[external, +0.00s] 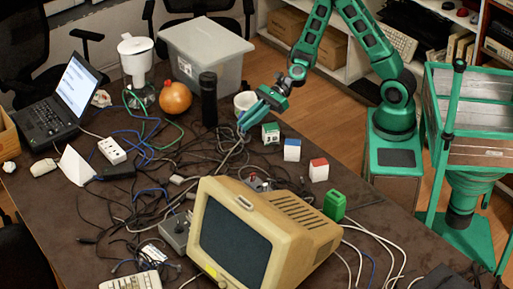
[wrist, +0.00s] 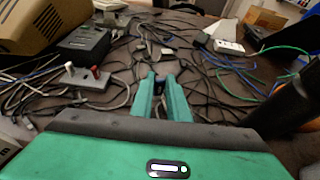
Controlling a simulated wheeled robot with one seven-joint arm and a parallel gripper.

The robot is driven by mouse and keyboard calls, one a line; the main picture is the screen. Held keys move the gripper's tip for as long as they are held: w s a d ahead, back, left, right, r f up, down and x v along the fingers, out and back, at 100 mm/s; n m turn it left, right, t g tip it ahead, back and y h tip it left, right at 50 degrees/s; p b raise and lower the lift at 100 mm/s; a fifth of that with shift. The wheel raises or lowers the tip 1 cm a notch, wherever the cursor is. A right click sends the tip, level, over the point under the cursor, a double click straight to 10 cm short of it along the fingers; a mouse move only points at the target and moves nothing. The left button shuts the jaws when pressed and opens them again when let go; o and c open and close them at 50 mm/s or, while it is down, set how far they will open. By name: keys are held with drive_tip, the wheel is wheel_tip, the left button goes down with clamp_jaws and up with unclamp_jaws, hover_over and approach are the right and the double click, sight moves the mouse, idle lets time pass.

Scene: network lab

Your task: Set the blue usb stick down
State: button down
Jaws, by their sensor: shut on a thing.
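In the external view the stick is too small to make out. I cannot tell whether it touches the cables or table below.
A beige monitor (external: 290,220) stands at the front. Small boxes with green (external: 271,133), blue (external: 292,149) and red (external: 318,169) tops stand right of my gripper. A black cylinder (external: 208,100), white cup (external: 246,102) and grey bin (external: 205,60) are behind. Tangled cables cover the middle.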

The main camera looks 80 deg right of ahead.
drive_tip(key=s+a+n+g+y, duration=0.2)
drive_tip(key=s+a+n+g, duration=1.25)
drive_tip(key=s+a, duration=1)
drive_tip(key=shift+m+g, duration=0.25)
drive_tip(key=shift+g, duration=0.2)
drive_tip(key=shift+s+d+f, duration=0.1)
drive_tip(key=shift+d+f, duration=0.05)
drive_tip(key=shift+f, duration=1)
drive_tip(key=shift+d+f, duration=0.15)
drive_tip(key=shift+f, duration=0.95)
drive_tip(key=shift+s+d+f, duration=0.1)
drive_tip(key=shift+d+f, duration=0.05)
drive_tip(key=shift+f, duration=1)
drive_tip(key=shift+f, duration=0.55)
drive_tip(key=c, duration=1.6)
unclamp_jaws()
drive_tip(key=shift+c, duration=0.2)
drive_tip(key=shift+w, duration=0.1)
